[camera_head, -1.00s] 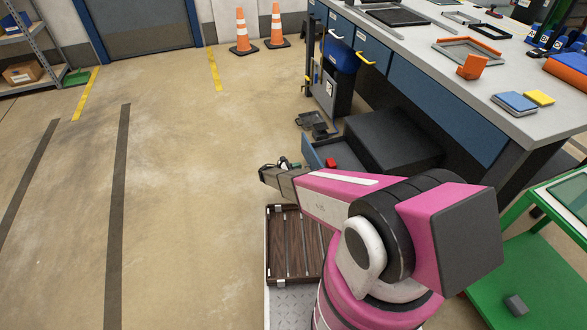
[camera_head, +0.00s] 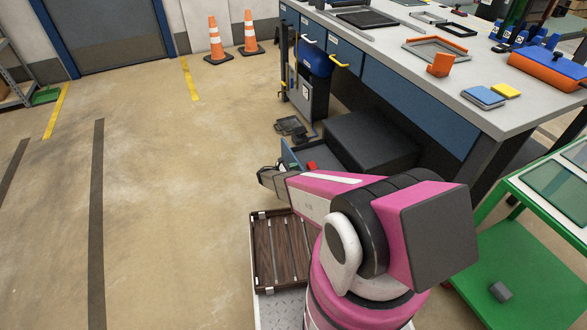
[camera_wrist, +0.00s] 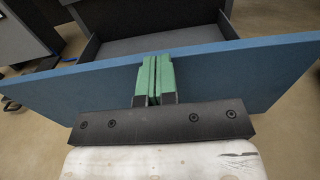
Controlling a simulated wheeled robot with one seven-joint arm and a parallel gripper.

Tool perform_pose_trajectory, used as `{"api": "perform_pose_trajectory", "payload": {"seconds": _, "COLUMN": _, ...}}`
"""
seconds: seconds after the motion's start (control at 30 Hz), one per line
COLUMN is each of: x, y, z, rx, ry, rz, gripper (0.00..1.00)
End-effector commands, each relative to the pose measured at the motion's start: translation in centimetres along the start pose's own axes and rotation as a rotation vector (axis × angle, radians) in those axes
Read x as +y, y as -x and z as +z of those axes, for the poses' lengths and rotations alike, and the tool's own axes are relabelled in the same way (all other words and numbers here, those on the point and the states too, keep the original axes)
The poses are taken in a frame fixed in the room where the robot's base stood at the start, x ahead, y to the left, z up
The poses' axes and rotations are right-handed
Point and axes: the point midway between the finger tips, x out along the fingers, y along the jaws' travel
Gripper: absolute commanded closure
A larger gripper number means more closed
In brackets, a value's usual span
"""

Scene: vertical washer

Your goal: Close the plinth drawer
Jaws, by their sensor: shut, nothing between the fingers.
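The plinth drawer (camera_head: 296,158) stands pulled out low beside the dark plinth box under the workbench, with a red item (camera_head: 311,166) in it. In the wrist view its blue front panel (camera_wrist: 235,75) crosses the picture, slightly tilted, with the grey drawer floor (camera_wrist: 150,43) behind it. My gripper (camera_wrist: 153,80) is shut and empty. Its green fingertips overlap the outer side of the panel near the middle; I cannot tell whether they touch it. In the head view my gripper (camera_head: 275,176) is at the drawer's front side, partly hiding it.
The dark plinth box (camera_head: 370,140) is under the workbench (camera_head: 440,90). A brown slatted tray (camera_head: 280,250) lies beside my arm. A green cart (camera_head: 515,265) stands at the right. Two orange cones (camera_head: 216,42) are at the back. The floor at left is clear.

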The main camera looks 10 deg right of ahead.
Motion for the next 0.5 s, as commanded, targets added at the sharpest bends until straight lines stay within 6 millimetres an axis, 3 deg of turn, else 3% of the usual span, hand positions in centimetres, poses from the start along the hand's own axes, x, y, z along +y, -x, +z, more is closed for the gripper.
{"api": "perform_pose_trajectory", "payload": {"seconds": 0.27, "x": 0.0, "y": -1.4, "z": 0.0, "rx": 0.0, "ry": 0.0, "rz": -0.001, "gripper": 1.0}}
{"api": "perform_pose_trajectory", "payload": {"seconds": 0.5, "x": 0.0, "y": -6.2, "z": 0.0, "rx": 0.0, "ry": 0.0, "rz": -0.004, "gripper": 1.0}}
